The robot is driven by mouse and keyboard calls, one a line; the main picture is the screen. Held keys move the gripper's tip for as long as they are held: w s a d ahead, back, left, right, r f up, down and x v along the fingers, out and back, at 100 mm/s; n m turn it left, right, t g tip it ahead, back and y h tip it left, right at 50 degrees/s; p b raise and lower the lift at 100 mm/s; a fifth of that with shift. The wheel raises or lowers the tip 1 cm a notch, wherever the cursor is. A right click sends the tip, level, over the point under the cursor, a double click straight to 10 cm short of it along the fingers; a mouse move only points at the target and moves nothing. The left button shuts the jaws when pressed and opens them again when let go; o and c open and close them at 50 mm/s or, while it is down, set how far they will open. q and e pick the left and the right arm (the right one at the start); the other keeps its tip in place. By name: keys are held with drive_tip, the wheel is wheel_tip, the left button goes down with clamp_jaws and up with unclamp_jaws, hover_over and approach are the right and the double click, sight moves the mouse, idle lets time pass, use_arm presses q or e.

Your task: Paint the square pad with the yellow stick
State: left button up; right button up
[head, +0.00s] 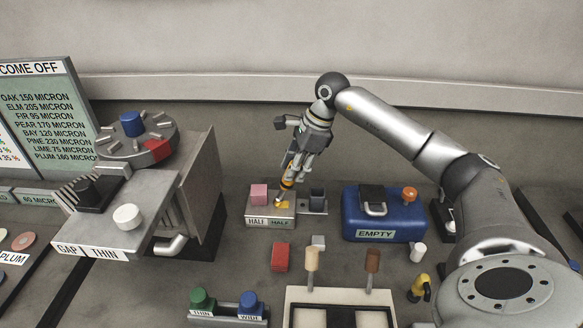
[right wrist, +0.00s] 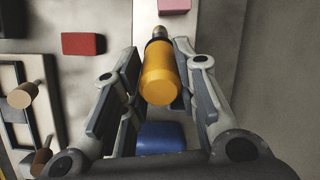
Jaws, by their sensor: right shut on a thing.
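My right gripper (head: 289,176) hangs with fingers down over the low block labelled HALF (head: 257,222). It is shut on the yellow stick (head: 286,184), whose lower end is at or just above the right part of that block; contact is unclear. In the right wrist view the yellow stick (right wrist: 160,80) lies between the fingers (right wrist: 158,85), with a metal tip beyond a dark collar. A pink block (head: 259,194) sits on the left part of the HALF block. I cannot tell which surface is the square pad. My left gripper is out of view.
A blue box labelled EMPTY (head: 350,223) stands to the right. A red block (head: 281,257) and a white frame (head: 296,296) with wooden-handled pieces lie nearer. A grey machine (head: 187,187) with a round dial stands at left. Bare bench shows around the red block.

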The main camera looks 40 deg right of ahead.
drive_tip(key=shift+s+d+b, duration=0.3)
drive_tip(key=shift+s+d, duration=0.35)
drive_tip(key=shift+d, duration=0.1)
drive_tip(key=shift+s+d+b, duration=0.5)
drive_tip(key=shift+s+d, duration=0.45)
drive_tip(key=shift+d, duration=0.15)
drive_tip(key=shift+r, duration=0.1)
drive_tip(key=shift+r+p, duration=2.25)
drive_tip(key=shift+r, duration=0.65)
